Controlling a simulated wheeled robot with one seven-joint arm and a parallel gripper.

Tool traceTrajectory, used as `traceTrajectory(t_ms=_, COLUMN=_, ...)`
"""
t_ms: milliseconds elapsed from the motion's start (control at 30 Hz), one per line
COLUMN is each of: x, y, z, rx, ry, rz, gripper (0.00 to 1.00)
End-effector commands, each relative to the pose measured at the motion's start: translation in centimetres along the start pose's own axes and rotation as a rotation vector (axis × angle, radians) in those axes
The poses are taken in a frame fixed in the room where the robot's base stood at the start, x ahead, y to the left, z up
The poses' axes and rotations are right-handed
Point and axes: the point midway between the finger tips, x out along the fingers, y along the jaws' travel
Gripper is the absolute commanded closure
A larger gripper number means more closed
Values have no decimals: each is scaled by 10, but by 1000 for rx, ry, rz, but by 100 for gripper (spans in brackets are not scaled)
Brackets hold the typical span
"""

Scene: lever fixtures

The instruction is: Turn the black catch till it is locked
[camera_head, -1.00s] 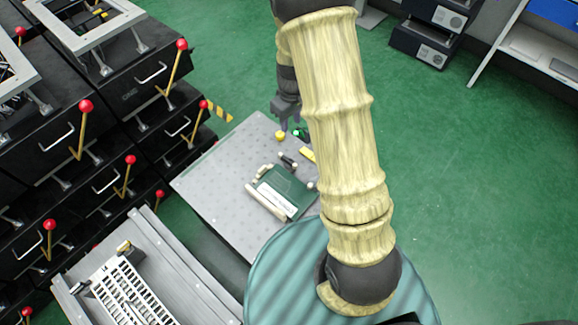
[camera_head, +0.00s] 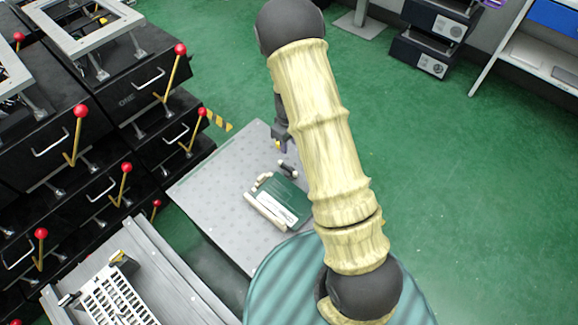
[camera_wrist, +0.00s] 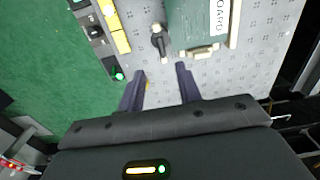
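The black catch (camera_wrist: 158,42) is a small dark lever beside the edge of a green board with a white label (camera_wrist: 198,25) in the wrist view. In the head view the black catch (camera_head: 288,169) lies on the grey perforated table, just above the green board (camera_head: 284,203). My gripper (camera_wrist: 160,86) is open, with two dark fingers apart and nothing held between them. The catch lies ahead of the fingertips and does not touch them. In the head view my gripper (camera_head: 280,144) is above the table's far part, partly hidden by my arm.
A fixture with yellow blocks (camera_wrist: 120,42) and a green knob (camera_wrist: 119,76) is left of the catch in the wrist view. A small yellow part shows by the left finger. Black drawer units with red-knobbed levers (camera_head: 123,168) stand left of the table (camera_head: 215,185).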

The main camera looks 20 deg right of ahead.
Motion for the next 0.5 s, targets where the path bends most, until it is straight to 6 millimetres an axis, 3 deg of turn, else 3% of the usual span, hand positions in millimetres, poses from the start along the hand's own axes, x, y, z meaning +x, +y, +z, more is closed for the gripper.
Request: traceTrajectory(t_ms=500, x=95, y=0, z=0, rx=0, ry=-1, rz=-1, gripper=65)
